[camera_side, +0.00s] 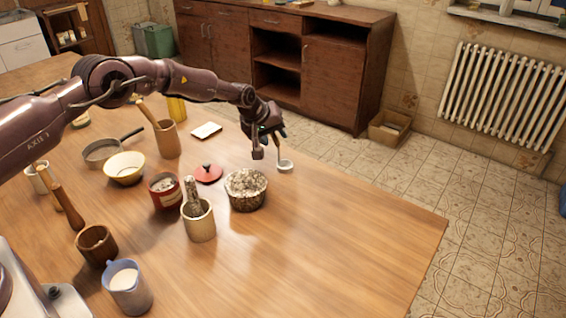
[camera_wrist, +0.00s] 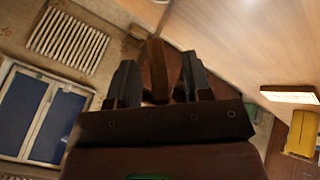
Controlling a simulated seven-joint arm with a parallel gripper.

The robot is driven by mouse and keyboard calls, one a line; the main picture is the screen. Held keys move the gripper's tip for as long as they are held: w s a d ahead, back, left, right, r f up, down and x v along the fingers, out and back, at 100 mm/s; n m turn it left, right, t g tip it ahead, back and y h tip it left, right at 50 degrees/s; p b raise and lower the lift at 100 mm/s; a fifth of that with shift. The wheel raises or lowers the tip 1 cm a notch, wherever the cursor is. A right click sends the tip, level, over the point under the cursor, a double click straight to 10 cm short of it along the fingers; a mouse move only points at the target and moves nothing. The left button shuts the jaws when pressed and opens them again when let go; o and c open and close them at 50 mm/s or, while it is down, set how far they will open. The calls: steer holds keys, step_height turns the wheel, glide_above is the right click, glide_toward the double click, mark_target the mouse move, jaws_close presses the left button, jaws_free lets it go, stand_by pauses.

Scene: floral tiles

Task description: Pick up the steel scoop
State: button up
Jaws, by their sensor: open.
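The steel scoop (camera_side: 285,166) is at the far edge of the table in the side view, its small round bowl low and its handle slanting up to my gripper. My gripper (camera_side: 266,152) is above the bowl, its fingers pointing down. In the wrist view my gripper (camera_wrist: 160,82) is open, with a brown wooden piece (camera_wrist: 157,68) between the two dark fingers; it looks like the scoop's handle. I cannot tell whether either finger touches it. The bowl is not clearly visible in the wrist view.
A speckled stone bowl (camera_side: 246,190) stands just in front of the gripper, with a red lid (camera_side: 208,173) to its left. A mortar with pestle (camera_side: 200,220), a red can (camera_side: 165,192) and a cream bowl (camera_side: 124,168) stand further left. The table's right side (camera_side: 350,225) is clear.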

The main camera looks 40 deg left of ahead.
jaws_close()
